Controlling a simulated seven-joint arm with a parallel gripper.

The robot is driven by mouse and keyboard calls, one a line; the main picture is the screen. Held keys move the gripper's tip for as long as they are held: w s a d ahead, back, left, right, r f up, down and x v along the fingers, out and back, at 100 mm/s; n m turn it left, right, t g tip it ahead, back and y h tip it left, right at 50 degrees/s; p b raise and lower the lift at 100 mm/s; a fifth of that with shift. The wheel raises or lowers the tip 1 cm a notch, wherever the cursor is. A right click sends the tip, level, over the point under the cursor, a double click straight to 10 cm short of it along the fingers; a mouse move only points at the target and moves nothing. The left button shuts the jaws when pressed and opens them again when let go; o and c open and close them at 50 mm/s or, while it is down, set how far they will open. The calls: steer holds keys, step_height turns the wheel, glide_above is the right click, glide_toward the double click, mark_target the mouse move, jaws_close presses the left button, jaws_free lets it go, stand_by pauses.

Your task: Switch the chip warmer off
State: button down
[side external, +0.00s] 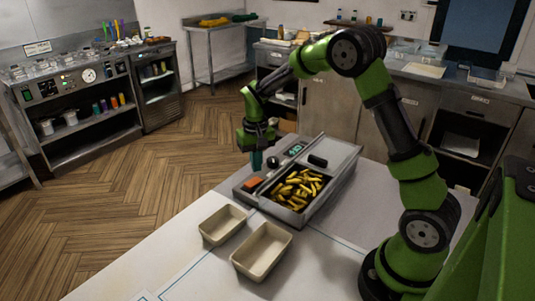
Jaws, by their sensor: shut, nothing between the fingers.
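The chip warmer (322,195) is a grey metal unit on the white worktop, with a well of yellow chips (297,187). Its control strip on the left side carries a lit green display (295,150), a round black knob (273,162) and an orange-red switch (252,183). A black handle (318,160) sits on its top plate. My gripper (256,167) points down at the strip's outer edge, left of the knob and behind the switch. Its teal fingers are together and empty. I cannot tell whether the fingertips touch the panel.
Two empty beige trays (222,226) and (262,252) stand in front of the warmer on the worktop (180,245). The worktop's front left is clear. Counters and shelves with bottles stand farther back across the wooden floor.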

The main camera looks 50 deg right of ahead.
mark_target(257, 180)
steer(key=shift+r, duration=2)
steer(key=shift+s+f, duration=0.1)
steer(key=shift+f, duration=0.15)
steer(key=s+a+r+t, duration=0.2)
steer(key=s+a+r, duration=0.2)
steer(key=s, duration=0.3)
steer(key=s+a+r+n+t+y, duration=0.1)
steer(key=s+a+r+t, duration=0.1)
steer(key=s+r, duration=0.3)
steer(key=s+a+r+n+t+y, duration=0.1)
steer(key=s+a+r+t, duration=0.2)
steer(key=s, duration=0.6)
steer(key=a+r, duration=0.1)
steer(key=a, duration=0.1)
steer(key=shift+a+r, duration=0.35)
